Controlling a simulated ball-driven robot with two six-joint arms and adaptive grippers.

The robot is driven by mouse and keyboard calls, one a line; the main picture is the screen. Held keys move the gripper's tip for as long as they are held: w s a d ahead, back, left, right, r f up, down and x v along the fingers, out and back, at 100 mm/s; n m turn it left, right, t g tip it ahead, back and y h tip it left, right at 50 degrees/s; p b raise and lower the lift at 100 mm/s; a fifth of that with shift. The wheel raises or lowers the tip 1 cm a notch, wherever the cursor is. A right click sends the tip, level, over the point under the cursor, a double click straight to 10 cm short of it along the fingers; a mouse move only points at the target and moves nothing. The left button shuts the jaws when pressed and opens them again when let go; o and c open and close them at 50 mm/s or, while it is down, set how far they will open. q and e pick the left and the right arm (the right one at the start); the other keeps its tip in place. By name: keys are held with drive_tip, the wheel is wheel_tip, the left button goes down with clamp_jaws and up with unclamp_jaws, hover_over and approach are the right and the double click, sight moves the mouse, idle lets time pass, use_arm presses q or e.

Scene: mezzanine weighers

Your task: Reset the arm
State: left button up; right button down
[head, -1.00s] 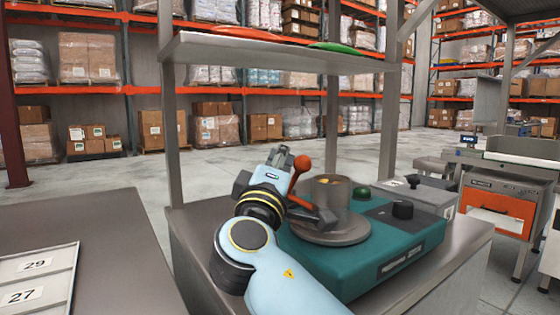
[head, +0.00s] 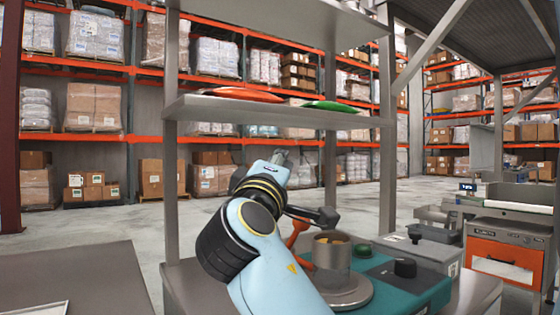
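My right arm rises from the bottom middle, and its gripper (head: 279,158) points up and away, in the air below the shelf. The fingertips are small and seen from behind, so I cannot tell whether they are open or shut. Nothing is visibly held. A teal weigher (head: 412,290) stands on the bench, partly hidden by my arm. Its round pan carries a grey metal cup (head: 332,254) with something yellow in it. An orange-red lever (head: 298,233) shows beside the wrist, partly covered. My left gripper is out of view.
A metal shelf (head: 230,114) spans above the gripper, with red and green items (head: 335,106) on it. Uprights stand on both sides. An orange-fronted machine (head: 502,262) is at right.

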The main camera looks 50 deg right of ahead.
drive_tip(key=shift+r, duration=0.4)
drive_tip(key=shift+r, duration=0.1)
